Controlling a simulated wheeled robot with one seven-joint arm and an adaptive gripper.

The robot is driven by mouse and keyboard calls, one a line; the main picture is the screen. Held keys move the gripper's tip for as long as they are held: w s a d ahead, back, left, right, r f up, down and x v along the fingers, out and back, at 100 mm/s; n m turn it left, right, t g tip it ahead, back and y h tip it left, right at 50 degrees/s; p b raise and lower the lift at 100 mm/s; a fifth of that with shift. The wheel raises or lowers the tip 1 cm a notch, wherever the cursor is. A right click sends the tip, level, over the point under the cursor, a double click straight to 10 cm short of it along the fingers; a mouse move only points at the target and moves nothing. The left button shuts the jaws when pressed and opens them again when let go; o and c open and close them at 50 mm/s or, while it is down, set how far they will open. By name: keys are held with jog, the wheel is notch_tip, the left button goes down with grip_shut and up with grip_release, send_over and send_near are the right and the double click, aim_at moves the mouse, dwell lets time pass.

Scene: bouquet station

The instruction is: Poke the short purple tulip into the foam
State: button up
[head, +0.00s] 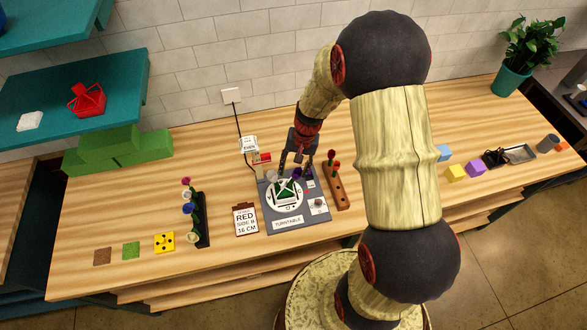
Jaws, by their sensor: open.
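The green foam (286,192) sits on the white disc of the grey turntable station (287,222), in the middle of the table. My gripper (294,163) is open, pointing down just behind and above the foam. Small purple and pale shapes show around the gripper at the back of the station; they are too small to identify. A dark rack (203,234) left of the station holds several flowers, with a magenta-purple bloom (186,181) at its far end. I cannot tell which bloom is the short purple tulip.
A wooden rack (340,190) with red flowers stands close to the right of the station. A clipboard (245,220) reading "RED SIDE B 16 CM" lies on the left.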

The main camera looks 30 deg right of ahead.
jog(key=shift+s+d+r+p, duration=0.1)
jog(key=shift+d+r+p, duration=0.1)
jog(key=shift+r+p, duration=0.75)
jog(key=shift+d+r+p, duration=0.2)
jog(key=shift+r+p, duration=0.2)
jog(key=shift+r, duration=0.95)
jog(key=shift+o, duration=0.9)
jog(key=o, duration=0.4)
